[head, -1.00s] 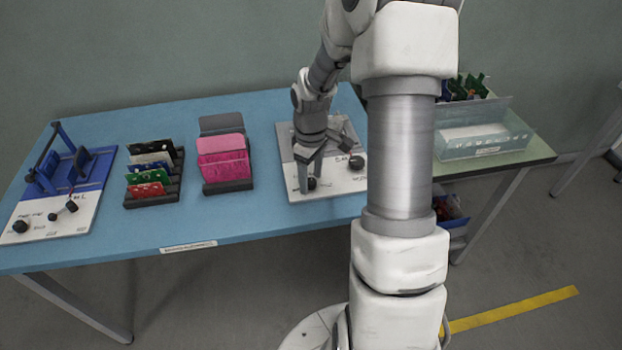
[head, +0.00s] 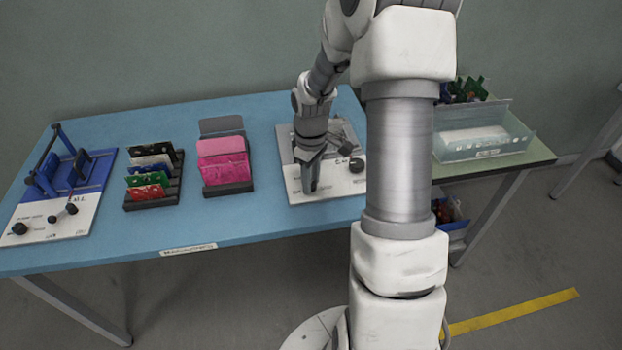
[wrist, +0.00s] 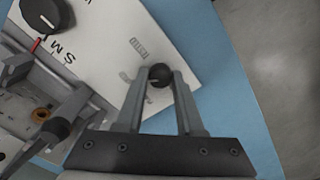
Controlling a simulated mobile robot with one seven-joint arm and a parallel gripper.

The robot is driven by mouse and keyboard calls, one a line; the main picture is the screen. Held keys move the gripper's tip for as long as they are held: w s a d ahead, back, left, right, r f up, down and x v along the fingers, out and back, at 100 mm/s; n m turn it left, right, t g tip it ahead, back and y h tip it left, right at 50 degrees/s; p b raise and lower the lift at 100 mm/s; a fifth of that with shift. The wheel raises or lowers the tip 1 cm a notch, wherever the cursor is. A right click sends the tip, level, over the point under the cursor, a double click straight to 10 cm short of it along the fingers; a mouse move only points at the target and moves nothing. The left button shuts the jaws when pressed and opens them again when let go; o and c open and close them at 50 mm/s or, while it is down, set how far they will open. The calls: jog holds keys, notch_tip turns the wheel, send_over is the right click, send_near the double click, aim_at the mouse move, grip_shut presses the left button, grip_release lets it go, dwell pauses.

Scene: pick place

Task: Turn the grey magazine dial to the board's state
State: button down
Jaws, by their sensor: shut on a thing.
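The grey magazine fixture, with a white front plate (head: 335,186), stands on the blue table; its plate also fills the upper left of the wrist view (wrist: 165,45). My gripper (head: 310,188) points down over the plate's front left part. In the wrist view its fingers (wrist: 159,78) are shut on a small round black knob (wrist: 158,74) beside a small printed label. A larger black dial (wrist: 45,14) with a red mark and letters around it is at the upper left, apart from the fingers. It shows in the head view (head: 357,165) right of my gripper.
A blue fixture (head: 98,172) with black knobs stands at the left. A black rack (head: 166,194) of coloured boards and a rack with pink cards (head: 222,163) stand between. A clear bin (head: 482,148) is on the green table at right. My arm hides part of the table.

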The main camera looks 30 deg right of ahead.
jog(key=shift+m, duration=0.3)
jog(key=m, duration=0.5)
jog(key=shift+m, duration=0.3)
jog(key=m+p, duration=0.1)
jog(key=m, duration=0.4)
jog(key=shift+m, duration=0.4)
jog(key=c, duration=0.5)
grip_release()
jog(key=shift+c, duration=0.2)
notch_tip(320, 180, up, 18)
jog(key=p, duration=0.3)
jog(key=shift+f, duration=0.25)
